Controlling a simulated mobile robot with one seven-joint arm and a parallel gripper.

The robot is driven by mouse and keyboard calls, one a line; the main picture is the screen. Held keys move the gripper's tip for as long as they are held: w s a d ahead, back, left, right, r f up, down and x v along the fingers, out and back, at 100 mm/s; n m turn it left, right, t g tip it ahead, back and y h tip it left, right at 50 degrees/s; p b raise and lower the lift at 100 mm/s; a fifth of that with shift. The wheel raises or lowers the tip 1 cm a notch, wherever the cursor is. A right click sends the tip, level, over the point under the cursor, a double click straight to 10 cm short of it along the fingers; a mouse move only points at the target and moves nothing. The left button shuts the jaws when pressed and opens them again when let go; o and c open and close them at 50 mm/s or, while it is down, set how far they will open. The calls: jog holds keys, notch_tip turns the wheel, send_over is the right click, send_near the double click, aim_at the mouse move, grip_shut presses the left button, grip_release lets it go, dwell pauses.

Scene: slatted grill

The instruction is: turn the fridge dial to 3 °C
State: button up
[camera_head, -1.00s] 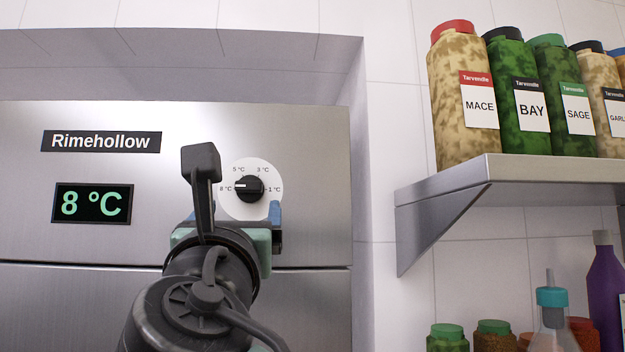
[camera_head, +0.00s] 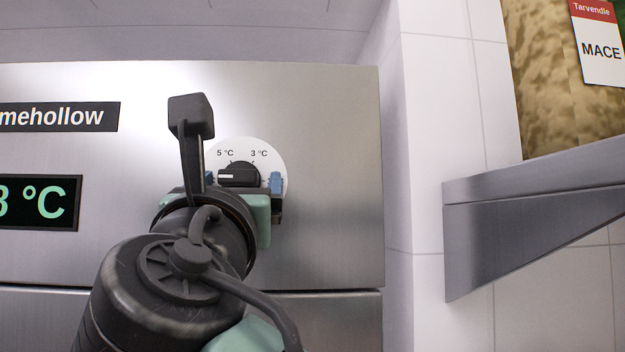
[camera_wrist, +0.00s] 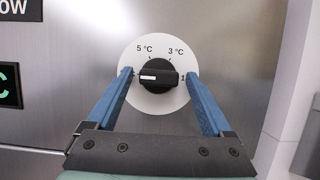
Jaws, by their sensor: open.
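The fridge dial is a black knob (camera_wrist: 158,76) on a round white plate (camera_wrist: 150,48) on the steel fridge door. Its white mark points left, to the 8 °C side. The labels 5 °C and 3 °C show above the knob. The knob (camera_head: 239,175) also shows in the head view, its lower part hidden behind my arm. The display (camera_head: 42,203) is partly cut off; its visible part reads as 8 °C. My gripper (camera_wrist: 158,74) is open, with one blue finger on the left and one on the right of the knob. Clear gaps show between fingers and knob.
A metal shelf (camera_head: 540,210) juts out on the right, with a MACE jar (camera_head: 550,80) on it. The fridge name plate (camera_head: 60,116) is at the upper left. A tiled wall stands right of the fridge. The door around the dial is flat and clear.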

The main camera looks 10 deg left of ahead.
jog(key=shift+s+r, duration=0.2)
jog(key=shift+s, duration=0.2)
jog(key=shift+c, duration=0.2)
jog(key=shift+s, duration=0.2)
jog(key=shift+c, duration=1.1)
jog(key=shift+w, duration=0.15)
grip_shut()
